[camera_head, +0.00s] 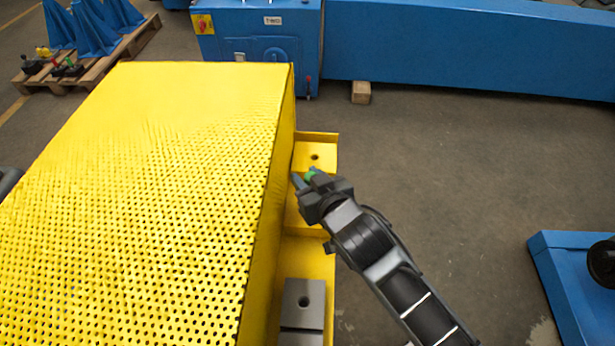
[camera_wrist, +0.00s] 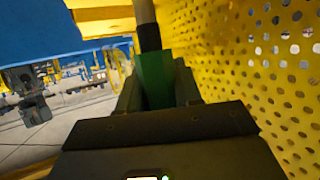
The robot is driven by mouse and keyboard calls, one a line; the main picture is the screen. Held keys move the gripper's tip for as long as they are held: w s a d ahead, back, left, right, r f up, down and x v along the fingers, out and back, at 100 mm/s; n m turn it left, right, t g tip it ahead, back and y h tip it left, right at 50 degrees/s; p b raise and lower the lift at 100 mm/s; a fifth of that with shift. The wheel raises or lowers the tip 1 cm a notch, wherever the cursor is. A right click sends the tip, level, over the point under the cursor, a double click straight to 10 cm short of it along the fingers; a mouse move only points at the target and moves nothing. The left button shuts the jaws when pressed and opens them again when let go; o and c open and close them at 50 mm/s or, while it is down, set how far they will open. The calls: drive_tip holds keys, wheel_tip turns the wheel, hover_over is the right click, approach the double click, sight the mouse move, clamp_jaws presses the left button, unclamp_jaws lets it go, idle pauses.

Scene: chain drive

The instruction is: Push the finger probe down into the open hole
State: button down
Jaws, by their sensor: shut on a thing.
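My gripper (camera_head: 311,190) is beside the right side of the yellow perforated guard, over the yellow ledge. It is shut on the finger probe, whose green body (camera_head: 310,174) shows between the jaws. In the wrist view the green probe (camera_wrist: 157,80) has a dark collar and a pale shaft running out of the top of the picture. One hole (camera_head: 315,157) shows in a yellow plate just beyond my gripper. Another hole (camera_head: 304,301) is in a grey block nearer the front. Both look uncovered. The probe's tip is apart from both holes.
The tall yellow perforated guard (camera_head: 170,190) stands close on the left of my gripper. A blue machine (camera_head: 262,45) is at the back. A blue base (camera_head: 565,285) is at the right. A pallet with blue stands (camera_head: 95,35) is far left.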

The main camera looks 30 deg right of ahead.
drive_tip(key=shift+f+b, duration=1.5)
drive_tip(key=shift+f, duration=0.65)
drive_tip(key=c, duration=0.7)
unclamp_jaws()
drive_tip(key=shift+v, duration=3.95)
drive_tip(key=s+n+y, duration=0.1)
drive_tip(key=s, duration=1.3)
drive_tip(key=shift+t, duration=0.7)
drive_tip(key=s+r, duration=0.3)
drive_tip(key=s, duration=0.1)
drive_tip(key=s+r, duration=0.4)
drive_tip(key=s, duration=0.1)
drive_tip(key=s+r, duration=0.3)
drive_tip(key=s, duration=0.1)
drive_tip(key=shift+s+d+r, duration=0.2)
drive_tip(key=shift+s+d, duration=0.1)
drive_tip(key=shift+s, duration=0.1)
